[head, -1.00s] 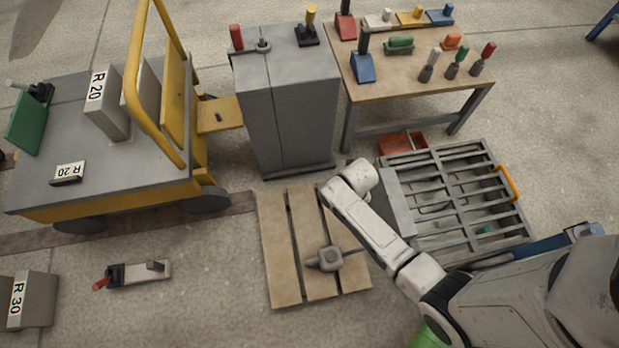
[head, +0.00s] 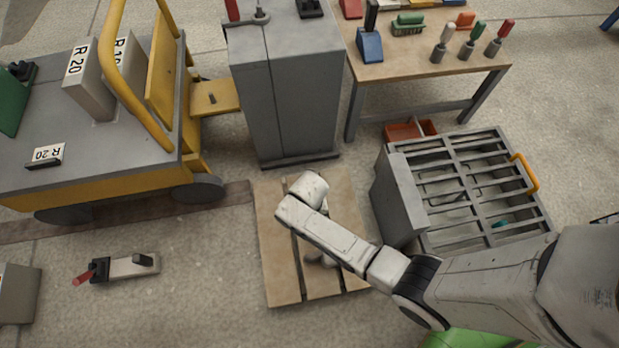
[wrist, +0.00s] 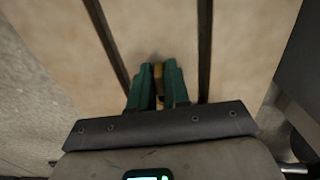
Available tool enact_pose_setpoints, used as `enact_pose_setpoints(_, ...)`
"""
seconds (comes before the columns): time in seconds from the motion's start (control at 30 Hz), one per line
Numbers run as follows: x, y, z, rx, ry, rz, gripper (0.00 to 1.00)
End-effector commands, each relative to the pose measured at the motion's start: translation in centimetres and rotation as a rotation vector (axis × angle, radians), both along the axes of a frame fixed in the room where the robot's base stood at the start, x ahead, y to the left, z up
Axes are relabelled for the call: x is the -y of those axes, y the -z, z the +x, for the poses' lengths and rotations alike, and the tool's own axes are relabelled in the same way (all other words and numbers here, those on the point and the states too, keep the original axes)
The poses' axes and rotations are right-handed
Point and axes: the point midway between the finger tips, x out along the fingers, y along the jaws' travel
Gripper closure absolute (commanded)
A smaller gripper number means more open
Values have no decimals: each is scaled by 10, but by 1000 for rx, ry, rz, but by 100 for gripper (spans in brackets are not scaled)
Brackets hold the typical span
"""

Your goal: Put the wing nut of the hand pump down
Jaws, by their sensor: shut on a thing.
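In the wrist view my gripper (wrist: 158,90) has two dark green fingers shut on a small brass-coloured piece, the wing nut (wrist: 158,72). Only a narrow strip of it shows between the fingertips. The fingers point down over a pale wooden pallet (wrist: 235,40) with dark gaps between its boards. I cannot tell how far above the boards the wing nut is. In the head view my arm hides the gripper and the wing nut. A grey fitting (head: 317,260) on the pallet is mostly hidden behind my forearm; I cannot tell whether it is the hand pump.
A grey barred crate (head: 470,190) stands right of the pallet. A grey cabinet (head: 285,90) stands behind it, beside a workbench (head: 430,65) with several tools. A yellow cart (head: 110,165) is at the left. A red-handled tool (head: 120,267) lies on the floor.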

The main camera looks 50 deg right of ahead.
Motion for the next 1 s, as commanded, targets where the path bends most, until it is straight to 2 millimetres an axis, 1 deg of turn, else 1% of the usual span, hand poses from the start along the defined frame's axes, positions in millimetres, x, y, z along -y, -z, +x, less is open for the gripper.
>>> enact_pose_setpoints(0.03,0,12,0,0,0,0,100)
enact_pose_setpoints(0.1,0,16,0,1,0,0,100)
enact_pose_setpoints(0.33,0,14,0,1,0,0,100)
enact_pose_setpoints(0.47,0,18,0,1,0,0,100)
enact_pose_setpoints(0.5,0,17,1,1,0,0,82)
enact_pose_setpoints(0.73,0,17,0,1,0,0,60)
enact_pose_setpoints(0.77,0,17,0,1,0,0,58)
enact_pose_setpoints(1.0,0,15,0,1,0,0,58)
